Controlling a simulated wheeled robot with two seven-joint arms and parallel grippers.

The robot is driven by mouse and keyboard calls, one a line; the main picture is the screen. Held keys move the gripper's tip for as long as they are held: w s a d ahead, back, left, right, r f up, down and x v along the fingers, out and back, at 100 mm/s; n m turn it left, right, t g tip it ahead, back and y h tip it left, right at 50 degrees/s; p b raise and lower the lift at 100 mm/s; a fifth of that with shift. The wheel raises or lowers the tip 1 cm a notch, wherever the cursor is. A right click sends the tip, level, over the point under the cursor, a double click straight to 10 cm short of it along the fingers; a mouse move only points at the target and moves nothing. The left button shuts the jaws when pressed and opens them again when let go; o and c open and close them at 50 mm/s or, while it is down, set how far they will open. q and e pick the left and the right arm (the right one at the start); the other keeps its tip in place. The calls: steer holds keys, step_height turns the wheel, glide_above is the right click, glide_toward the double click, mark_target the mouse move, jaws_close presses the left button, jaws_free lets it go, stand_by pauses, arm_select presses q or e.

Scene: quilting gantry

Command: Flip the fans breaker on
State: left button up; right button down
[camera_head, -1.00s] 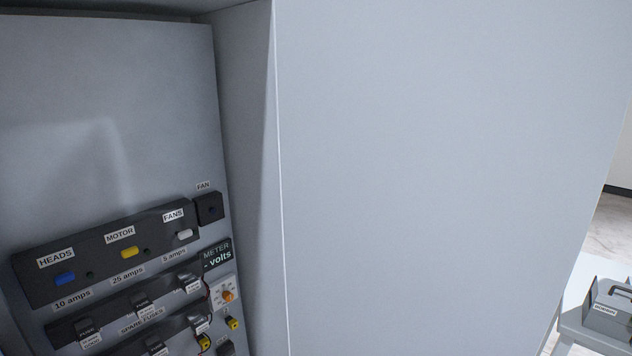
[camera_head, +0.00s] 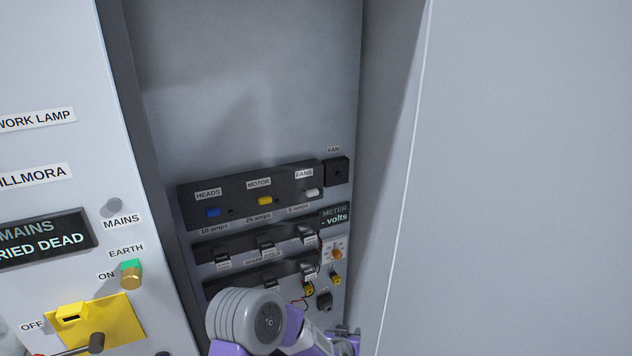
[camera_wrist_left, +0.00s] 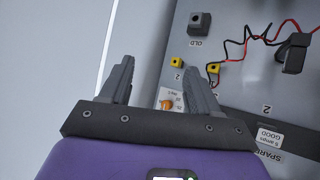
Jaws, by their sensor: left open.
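The fans breaker (camera_head: 312,192) is a white toggle under the FANS label, at the right end of the dark breaker strip (camera_head: 240,207) inside the open cabinet. A yellow MOTOR toggle (camera_head: 265,201) and a blue HEADS toggle (camera_head: 213,213) sit to its left. My left arm reaches in from the bottom of the head view, below the breaker strip. In the left wrist view my left gripper (camera_wrist_left: 160,80) is open and empty, its two fingers apart in front of the lower panel. The breaker is not in the wrist view. My right gripper is not in view.
A fuse row (camera_head: 265,247) and a METER display (camera_head: 335,215) sit below the strip. Yellow sockets (camera_wrist_left: 213,69) with red and black leads are near my left fingers. The cabinet's right wall (camera_head: 390,150) bounds the space. A yellow switch plate (camera_head: 110,325) is at left.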

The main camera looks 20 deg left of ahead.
arm_select(q)
steer(key=w+a+r+n+t+y+p, duration=0.1)
steer(key=w+a+r+t+y, duration=0.2)
steer(key=r, duration=0.7)
steer(key=w+a+r+n+y+p, duration=0.15)
steer(key=w+r, duration=0.25)
steer(key=r, duration=0.6)
steer(key=n+g+y+p, duration=0.1)
steer(key=n+g+y, duration=0.1)
steer(key=n+y, duration=0.45)
glide_toward(314, 192)
steer(key=w+a+m+y, duration=0.1)
steer(key=w+a+m, duration=0.1)
steer(key=w+a, duration=0.1)
steer(key=x, duration=0.6)
steer(key=shift+w+a+f+p, duration=0.2)
steer(key=shift+w+f+p, duration=0.05)
steer(key=shift+f+p, duration=0.15)
